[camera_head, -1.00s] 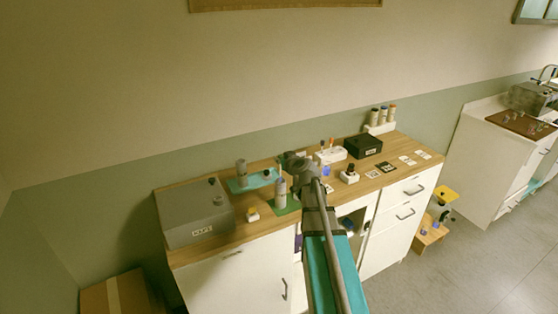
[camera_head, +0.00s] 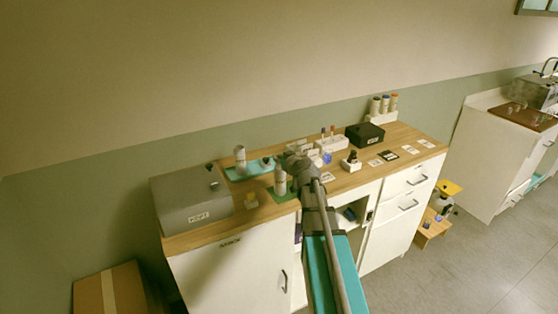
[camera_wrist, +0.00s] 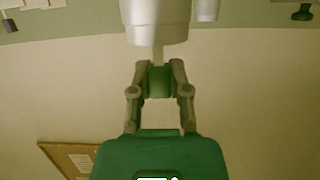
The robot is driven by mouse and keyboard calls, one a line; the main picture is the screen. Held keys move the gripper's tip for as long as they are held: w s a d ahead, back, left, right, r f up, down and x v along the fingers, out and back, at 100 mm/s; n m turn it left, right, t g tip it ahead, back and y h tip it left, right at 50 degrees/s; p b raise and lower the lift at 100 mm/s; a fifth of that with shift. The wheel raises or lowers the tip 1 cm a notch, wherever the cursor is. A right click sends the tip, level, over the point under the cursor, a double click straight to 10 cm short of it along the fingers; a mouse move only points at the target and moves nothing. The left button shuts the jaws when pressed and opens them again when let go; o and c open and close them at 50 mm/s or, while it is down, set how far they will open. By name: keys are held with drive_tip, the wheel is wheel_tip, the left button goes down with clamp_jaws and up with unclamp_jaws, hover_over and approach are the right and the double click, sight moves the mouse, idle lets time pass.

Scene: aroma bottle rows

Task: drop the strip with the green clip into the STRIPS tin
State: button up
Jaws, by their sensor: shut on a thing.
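My gripper (camera_wrist: 159,70) is shut on a green clip (camera_wrist: 159,83) in the wrist view. A short pale strip (camera_wrist: 158,53) shows beyond the clip, running toward a pale grey cylinder (camera_wrist: 157,22). The cylinder hides the strip's far end, and I cannot tell whether they touch. In the head view my gripper (camera_head: 296,163) is over the counter, beside a grey cylinder on a green mat (camera_head: 280,180); the clip is not clear there. Another grey cylinder (camera_head: 240,157) stands on a teal mat (camera_head: 262,166). No STRIPS label is readable, so I cannot tell which is the tin.
A large grey box (camera_head: 191,205) fills the counter's left end. A white rack (camera_head: 331,145), a black box (camera_head: 365,135), a small black-topped item (camera_head: 351,162) and several cards (camera_head: 388,153) are to the right. Several bottles stand in a white holder (camera_head: 381,118) at the back.

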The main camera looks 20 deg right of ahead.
drive_tip(key=o, duration=0.8)
idle(0.4)
drive_tip(key=shift+s+d, duration=0.15)
drive_tip(key=shift+s, duration=4.65)
